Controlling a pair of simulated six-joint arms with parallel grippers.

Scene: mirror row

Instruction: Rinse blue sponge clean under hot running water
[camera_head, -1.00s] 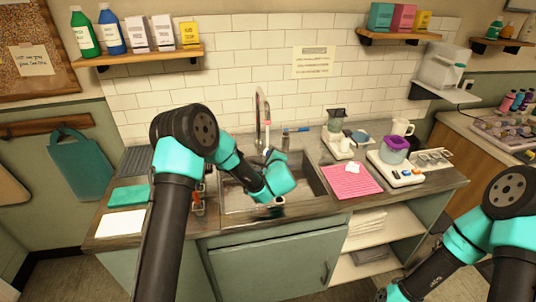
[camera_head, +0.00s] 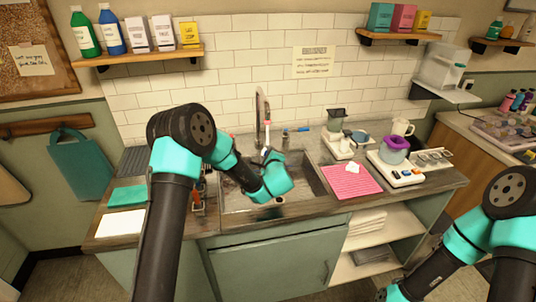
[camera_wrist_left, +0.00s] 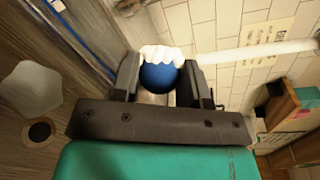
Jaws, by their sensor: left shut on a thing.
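My left gripper (camera_wrist_left: 160,85) is shut on the blue sponge (camera_wrist_left: 158,78), which looks like a blue ball with white foam (camera_wrist_left: 160,54) along its far side. In the head view my left wrist is over the sink (camera_head: 312,185), and it hides the fingers and the sponge. The tap (camera_head: 258,108) stands at the back of the sink. A pale column (camera_head: 267,138) under its red-tipped end looks like running water. In the left wrist view a pale band (camera_wrist_left: 265,50) runs from the right edge towards the sponge.
The sink drain (camera_wrist_left: 40,131) shows in the left wrist view. A pink mat (camera_head: 350,181) and a white scale (camera_head: 400,173) lie right of the sink. A teal cloth (camera_head: 128,196) and a white sheet (camera_head: 120,222) lie left.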

